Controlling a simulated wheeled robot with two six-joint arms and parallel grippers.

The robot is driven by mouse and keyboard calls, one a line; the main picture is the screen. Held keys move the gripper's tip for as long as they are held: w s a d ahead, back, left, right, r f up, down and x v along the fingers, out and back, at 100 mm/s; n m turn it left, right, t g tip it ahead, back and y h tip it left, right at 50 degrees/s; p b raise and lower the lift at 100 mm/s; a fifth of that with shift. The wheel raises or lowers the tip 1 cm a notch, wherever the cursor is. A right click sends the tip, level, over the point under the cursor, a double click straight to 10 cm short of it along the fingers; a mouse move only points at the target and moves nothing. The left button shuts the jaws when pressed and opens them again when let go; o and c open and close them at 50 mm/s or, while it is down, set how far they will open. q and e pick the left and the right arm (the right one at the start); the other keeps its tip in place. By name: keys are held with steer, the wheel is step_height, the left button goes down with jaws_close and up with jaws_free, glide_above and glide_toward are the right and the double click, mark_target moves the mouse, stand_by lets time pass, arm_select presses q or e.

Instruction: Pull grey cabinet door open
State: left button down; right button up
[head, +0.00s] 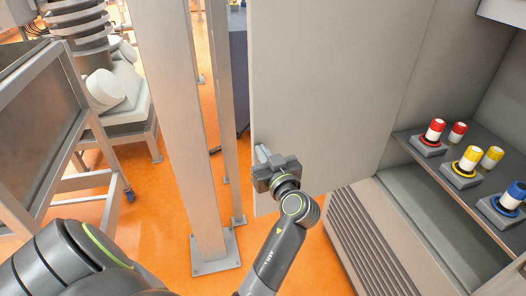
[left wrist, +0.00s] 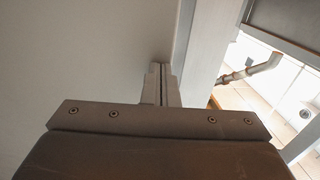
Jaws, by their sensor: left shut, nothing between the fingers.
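The grey cabinet door (head: 320,90) is a tall flat panel standing swung out from the cabinet, with the shelf inside exposed to its right. In the left wrist view the door (left wrist: 80,50) fills the left side. My left gripper (head: 262,154) is at the door's lower left part, close to its free edge. Its fingers (left wrist: 161,84) are shut with nothing between them, near the door's surface; I cannot tell whether they touch it. No handle shows in either view. My right gripper is not in view.
The cabinet's shelf (head: 427,159) holds red, yellow and blue capped pieces on grey bases. A metal post (head: 182,120) stands on the orange floor (head: 165,205) left of the door. A metal frame table (head: 85,120) stands further left.

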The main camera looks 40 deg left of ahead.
arm_select(q)
steer(key=w+a+m+t+h+b, duration=0.1)
steer(key=w+a+b, duration=0.1)
steer(key=w+a, duration=0.5)
steer(key=a, duration=0.3)
steer(key=shift+w+a+t, duration=0.2)
steer(key=shift+a+t, duration=0.2)
steer(key=shift+m, duration=0.3)
